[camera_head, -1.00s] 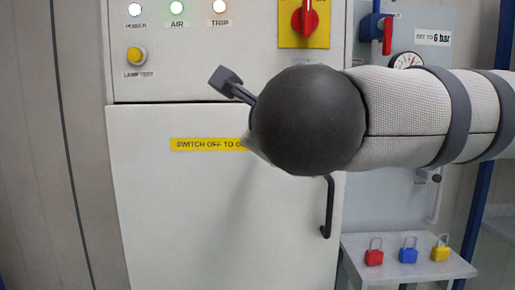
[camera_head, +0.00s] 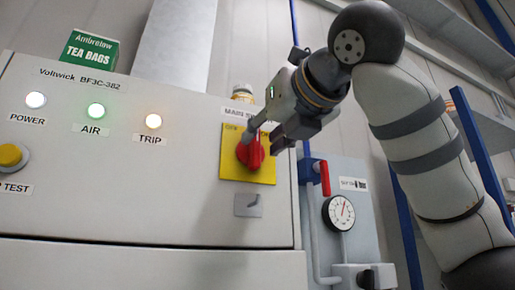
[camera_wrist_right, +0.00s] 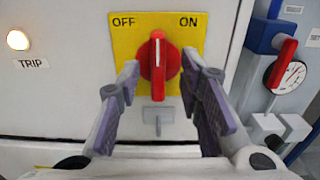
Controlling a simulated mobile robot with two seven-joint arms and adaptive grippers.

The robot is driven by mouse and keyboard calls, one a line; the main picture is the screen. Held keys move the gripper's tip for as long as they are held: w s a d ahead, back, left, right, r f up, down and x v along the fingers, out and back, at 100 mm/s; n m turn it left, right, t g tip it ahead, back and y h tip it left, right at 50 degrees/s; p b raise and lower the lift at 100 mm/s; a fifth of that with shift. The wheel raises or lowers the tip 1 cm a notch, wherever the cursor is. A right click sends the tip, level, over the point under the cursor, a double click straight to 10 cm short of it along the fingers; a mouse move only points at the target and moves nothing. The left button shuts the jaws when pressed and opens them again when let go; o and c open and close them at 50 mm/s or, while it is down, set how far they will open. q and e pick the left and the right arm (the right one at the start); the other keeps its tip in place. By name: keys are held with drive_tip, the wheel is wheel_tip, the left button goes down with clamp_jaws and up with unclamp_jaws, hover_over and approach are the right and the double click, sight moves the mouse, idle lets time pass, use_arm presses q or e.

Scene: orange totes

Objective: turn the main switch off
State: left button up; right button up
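The main switch (camera_head: 250,150) is a red knob on a yellow plate (camera_head: 231,168) on the pale cabinet front. In the right wrist view the knob (camera_wrist_right: 158,62) sits mid-picture, its raised bar upright, with OFF printed upper left and ON upper right. I cannot tell which label it points at. My right gripper (camera_head: 264,134) is at the knob in the head view. In the right wrist view its two fingers (camera_wrist_right: 160,68) are apart, one on each side of the knob; contact is not clear. My left gripper is in neither current view.
A grey hasp (camera_head: 248,205) sticks out below the yellow plate. A blue valve with a red handle (camera_head: 325,178) and a gauge (camera_head: 339,213) are close on the right. A green tea bag box (camera_head: 90,50) stands on the cabinet. Lit lamps (camera_head: 96,110) are left of the switch.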

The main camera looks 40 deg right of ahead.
drive_tip(key=shift+x, duration=0.85)
drive_tip(key=shift+a, duration=0.1)
drive_tip(key=shift+c, duration=0.3)
clamp_jaws()
